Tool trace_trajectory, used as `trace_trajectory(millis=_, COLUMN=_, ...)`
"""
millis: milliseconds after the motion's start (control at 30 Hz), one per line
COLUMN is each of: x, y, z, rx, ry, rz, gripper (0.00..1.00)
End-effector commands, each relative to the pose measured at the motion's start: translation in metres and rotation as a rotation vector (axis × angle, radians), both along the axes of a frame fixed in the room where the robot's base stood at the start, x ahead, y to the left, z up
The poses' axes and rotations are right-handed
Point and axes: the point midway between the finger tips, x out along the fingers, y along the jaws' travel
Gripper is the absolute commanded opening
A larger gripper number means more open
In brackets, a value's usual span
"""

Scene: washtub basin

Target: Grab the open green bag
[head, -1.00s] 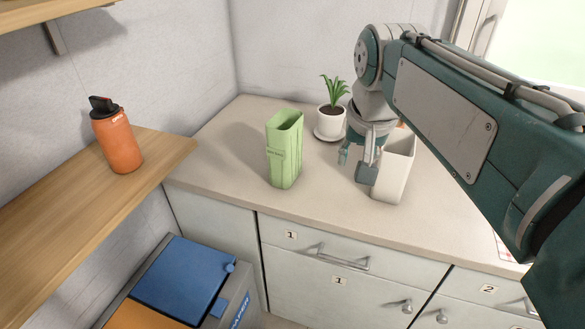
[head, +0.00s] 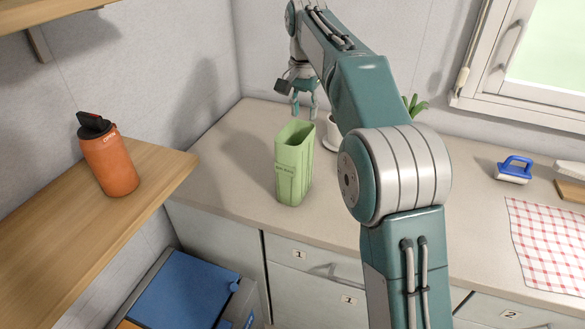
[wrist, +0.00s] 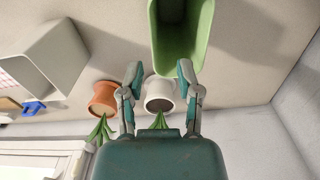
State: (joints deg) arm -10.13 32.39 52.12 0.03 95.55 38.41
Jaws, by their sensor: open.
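The open green bag (head: 294,172) stands upright on the counter near its left end, its open top facing up. In the wrist view the green bag (wrist: 181,42) shows at the top centre, just beyond the fingertips. My gripper (head: 304,112) is above the bag's top and towards its back in the head view, fingers pointing down. In the wrist view my gripper (wrist: 158,70) has its two fingers spread with nothing between them. I cannot tell whether a fingertip touches the bag.
An orange bottle (head: 108,160) stands on the wooden shelf (head: 145,185) at left. Potted plants, one in a white pot (wrist: 160,93) and one in an orange pot (wrist: 103,98), stand near the bag. A white bin (wrist: 45,55), blue brush (head: 514,168) and checkered cloth (head: 550,240) are also there.

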Motion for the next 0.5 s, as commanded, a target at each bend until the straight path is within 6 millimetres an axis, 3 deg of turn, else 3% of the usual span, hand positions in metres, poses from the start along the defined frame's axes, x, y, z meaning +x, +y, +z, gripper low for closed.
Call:
trace_trajectory(millis=200, x=-0.001, y=-0.003, z=-0.033, rx=0.001, ry=0.002, rz=-0.001, gripper=0.44)
trace_trajectory(millis=500, x=-0.001, y=-0.003, z=-0.063, rx=-0.002, ry=0.003, rz=0.000, gripper=0.44)
